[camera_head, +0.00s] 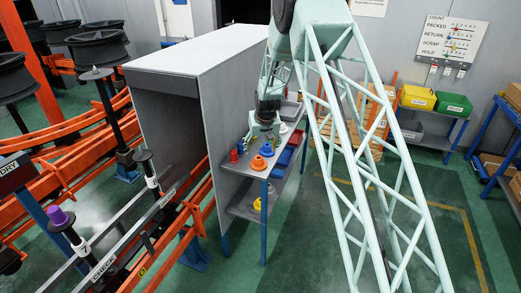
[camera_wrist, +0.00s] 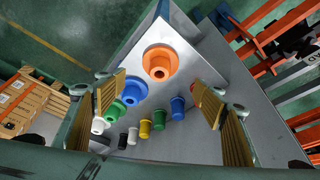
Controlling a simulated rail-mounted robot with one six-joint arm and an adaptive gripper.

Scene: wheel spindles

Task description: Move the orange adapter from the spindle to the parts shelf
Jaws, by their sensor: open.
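The orange adapter (camera_head: 259,163) stands flange down on the upper level of the parts shelf (camera_head: 249,182), close to its front corner. In the wrist view the orange adapter (camera_wrist: 160,63) lies beyond my fingertips, with nothing touching it. My gripper (camera_head: 263,122) is above the shelf, behind the adapter; in the wrist view my gripper (camera_wrist: 158,95) is open, with nothing between its fingers. A spindle (camera_head: 147,165) beside the grey cabinet carries no orange part. My arm and fingers hide some of the shelf.
Beside the orange adapter stand a blue adapter (camera_wrist: 133,88), a green adapter (camera_wrist: 115,111) and several smaller coloured plugs. A purple part (camera_head: 58,218) caps another spindle. The tall grey cabinet (camera_head: 212,62) borders the shelf. Green floor (camera_head: 310,245) is open in front.

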